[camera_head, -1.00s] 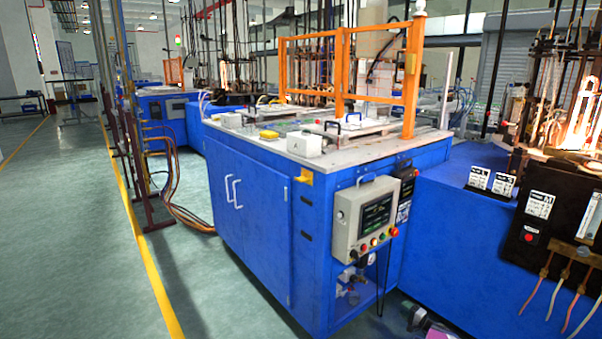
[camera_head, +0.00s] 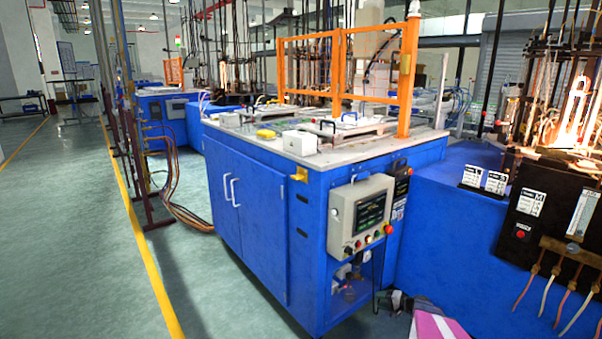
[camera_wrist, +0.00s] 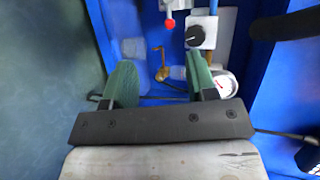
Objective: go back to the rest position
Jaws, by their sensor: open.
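My gripper (camera_wrist: 160,82) is open in the wrist view, with two green fingers spread apart and nothing between them. It faces the lower bay of the blue cabinet. In the head view it shows small and dark at the bottom edge, right of the cabinet's front corner, with part of my arm beside it. Beyond the fingers are a black knob on a pale block (camera_wrist: 199,37), a brass fitting (camera_wrist: 161,65) and a round gauge (camera_wrist: 227,84), partly behind the right finger. I cannot tell whether the fingers touch any of these.
The blue cabinet (camera_head: 250,225) carries a grey control box (camera_head: 362,218) with a screen and buttons on its right face. A blue bench (camera_head: 440,225) with a glowing burner rig (camera_head: 572,110) stands to the right. Open green floor (camera_head: 80,230) lies to the left, with a yellow line.

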